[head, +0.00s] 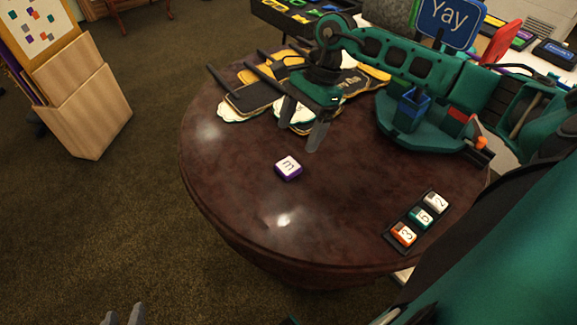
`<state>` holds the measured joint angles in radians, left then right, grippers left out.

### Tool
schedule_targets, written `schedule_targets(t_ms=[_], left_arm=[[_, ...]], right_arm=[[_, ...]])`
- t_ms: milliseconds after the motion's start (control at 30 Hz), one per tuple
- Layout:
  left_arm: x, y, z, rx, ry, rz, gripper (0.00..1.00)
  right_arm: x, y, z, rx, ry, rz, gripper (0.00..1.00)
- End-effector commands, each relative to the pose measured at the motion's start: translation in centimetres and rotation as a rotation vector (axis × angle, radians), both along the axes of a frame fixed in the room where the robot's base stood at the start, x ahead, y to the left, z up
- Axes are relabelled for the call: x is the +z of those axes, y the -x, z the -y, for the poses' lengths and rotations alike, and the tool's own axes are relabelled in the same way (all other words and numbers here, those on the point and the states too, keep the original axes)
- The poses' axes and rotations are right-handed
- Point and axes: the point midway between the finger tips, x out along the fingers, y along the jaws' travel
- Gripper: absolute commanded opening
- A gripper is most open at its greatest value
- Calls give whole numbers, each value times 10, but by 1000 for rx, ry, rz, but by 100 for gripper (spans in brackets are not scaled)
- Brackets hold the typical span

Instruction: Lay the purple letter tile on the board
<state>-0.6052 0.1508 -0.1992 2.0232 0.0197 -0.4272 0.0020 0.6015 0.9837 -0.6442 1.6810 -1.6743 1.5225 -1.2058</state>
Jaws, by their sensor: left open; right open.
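The purple letter tile (288,167), with a white top marked "m", lies on the round dark table near its middle. A narrow black board (394,243) lies at the table's right front, with an orange, a green and a grey numbered tile in a row on it. My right gripper (302,124) is open and empty, pointing down over the table just behind the purple tile, apart from it. My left gripper (125,316) shows only its fingertips at the bottom left edge; they are apart, away from the table.
The round table (235,170) has clear room around the tile. Several flat dark, yellow and white props (250,97) are piled at its back. A green organizer with a blue cup (412,108) stands at the back right. A wooden stand (85,105) is on the floor at left.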

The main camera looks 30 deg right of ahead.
Motion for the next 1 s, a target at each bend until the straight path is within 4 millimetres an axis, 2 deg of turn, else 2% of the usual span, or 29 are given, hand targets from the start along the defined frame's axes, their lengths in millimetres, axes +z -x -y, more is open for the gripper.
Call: schedule_targets(t_ms=[100, 433, 700, 967, 1000], left_arm=[[0, 0, 1, 0, 1, 0, 43], [1, -1, 1, 0, 3, 2, 43], [-1, -2, 1, 0, 4, 3, 43], [0, -2, 2, 3, 6, 2, 43], [0, -2, 2, 3, 6, 2, 43]], right_arm=[[-20, 1, -9, 0, -3, -2, 81], [-42, 2, -17, -1, -4, -2, 81], [-79, 5, -30, -2, -5, -1, 81], [-82, 4, -31, -3, -2, 1, 81], [-82, 4, -31, -3, -2, 1, 77]])
